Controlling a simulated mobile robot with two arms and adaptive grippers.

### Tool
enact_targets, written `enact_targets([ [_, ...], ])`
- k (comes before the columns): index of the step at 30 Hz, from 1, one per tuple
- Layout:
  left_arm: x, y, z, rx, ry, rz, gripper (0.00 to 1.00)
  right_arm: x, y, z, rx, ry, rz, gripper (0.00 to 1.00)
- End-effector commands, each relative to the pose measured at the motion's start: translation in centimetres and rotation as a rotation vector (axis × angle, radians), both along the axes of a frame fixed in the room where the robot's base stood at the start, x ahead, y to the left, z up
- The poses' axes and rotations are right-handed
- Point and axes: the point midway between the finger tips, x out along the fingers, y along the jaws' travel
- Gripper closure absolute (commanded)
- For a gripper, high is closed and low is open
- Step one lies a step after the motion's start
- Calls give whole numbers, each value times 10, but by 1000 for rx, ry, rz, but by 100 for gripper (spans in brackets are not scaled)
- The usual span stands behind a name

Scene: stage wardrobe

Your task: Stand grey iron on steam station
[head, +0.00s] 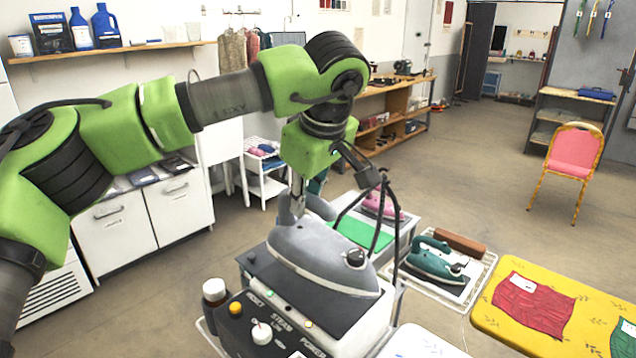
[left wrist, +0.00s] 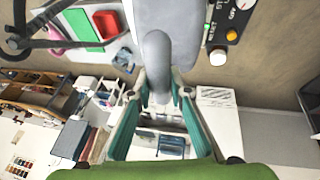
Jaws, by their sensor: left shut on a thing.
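The grey iron (head: 322,258) is over the top of the dark steam station (head: 257,265), roughly level, its nose toward the lower right. I cannot tell whether its sole touches the station top. My left gripper (head: 297,203) is shut on the iron's handle from above and behind. In the left wrist view the grey handle (left wrist: 157,52) runs between the teal fingers of the gripper (left wrist: 158,92). The station's front panel has knobs and labelled buttons, also partly visible in the left wrist view (left wrist: 232,22). My right gripper is not in view.
A dark bottle (head: 214,291) stands close left of the station. Behind it are a green pad (head: 362,234) and a pink iron (head: 382,206). A teal iron (head: 435,262) lies on a white tray at right, with a yellow board (head: 590,300) beyond. Black cables hang beside the grey iron.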

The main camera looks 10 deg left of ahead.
Motion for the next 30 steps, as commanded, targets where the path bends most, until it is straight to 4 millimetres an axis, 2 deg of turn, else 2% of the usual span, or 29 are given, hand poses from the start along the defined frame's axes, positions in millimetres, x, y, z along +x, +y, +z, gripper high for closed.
enact_targets([
  [6,15,10,-16,-3,-6,1,100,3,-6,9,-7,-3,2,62],
  [14,22,17,-29,-2,-6,1,100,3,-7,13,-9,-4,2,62],
  [21,23,17,-58,-2,-6,0,100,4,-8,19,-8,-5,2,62],
  [30,23,17,-61,-3,-7,0,100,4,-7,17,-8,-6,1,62],
])
